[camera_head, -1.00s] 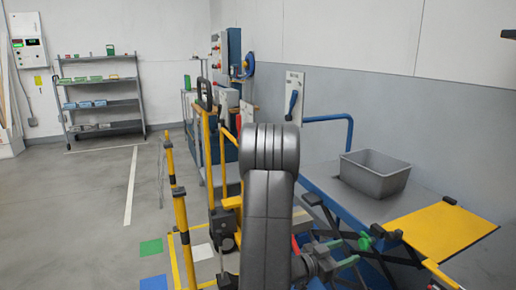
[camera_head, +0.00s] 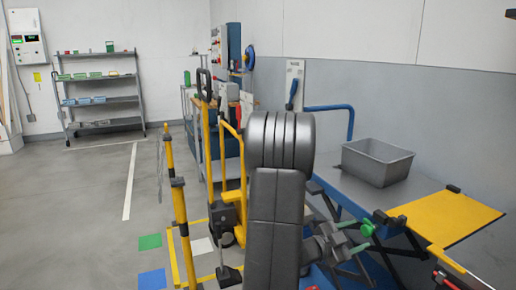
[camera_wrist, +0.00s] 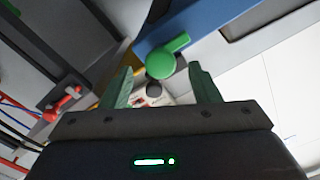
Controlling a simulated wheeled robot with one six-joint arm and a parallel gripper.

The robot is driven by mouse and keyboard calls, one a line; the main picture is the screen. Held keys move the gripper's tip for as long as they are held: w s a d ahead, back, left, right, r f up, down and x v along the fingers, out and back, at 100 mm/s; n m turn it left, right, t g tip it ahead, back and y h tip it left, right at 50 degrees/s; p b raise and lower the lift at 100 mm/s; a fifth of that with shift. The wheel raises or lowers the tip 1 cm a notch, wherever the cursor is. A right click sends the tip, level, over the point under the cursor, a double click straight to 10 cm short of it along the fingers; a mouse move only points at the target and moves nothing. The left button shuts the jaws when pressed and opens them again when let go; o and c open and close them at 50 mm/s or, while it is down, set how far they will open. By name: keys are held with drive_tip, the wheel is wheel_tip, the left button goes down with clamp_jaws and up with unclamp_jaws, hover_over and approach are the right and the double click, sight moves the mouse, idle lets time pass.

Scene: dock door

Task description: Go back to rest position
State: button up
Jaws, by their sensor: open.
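My gripper (camera_wrist: 160,88) is open, with its two pale green fingers apart and nothing held between them. In the wrist view a green knob with a short lever (camera_wrist: 163,62) lies just beyond the fingertips, between them in the picture. In the head view the knob (camera_head: 368,228) sits at the near side of the blue lift table (camera_head: 338,192). My gripper (camera_head: 340,243) is just left of it there, partly hidden by my dark arm. I cannot tell whether the fingers touch the knob.
A grey bin (camera_head: 378,165) stands on the lift table beside a yellow flap (camera_head: 445,217). Yellow posts (camera_head: 180,225) and a yellow-framed hand truck (camera_head: 208,150) stand left of my arm. Shelves (camera_head: 100,100) stand at the back left. The floor at left is mostly clear.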

drive_tip(key=p+v, duration=0.1)
drive_tip(key=v, duration=1)
drive_tip(key=shift+d, duration=0.15)
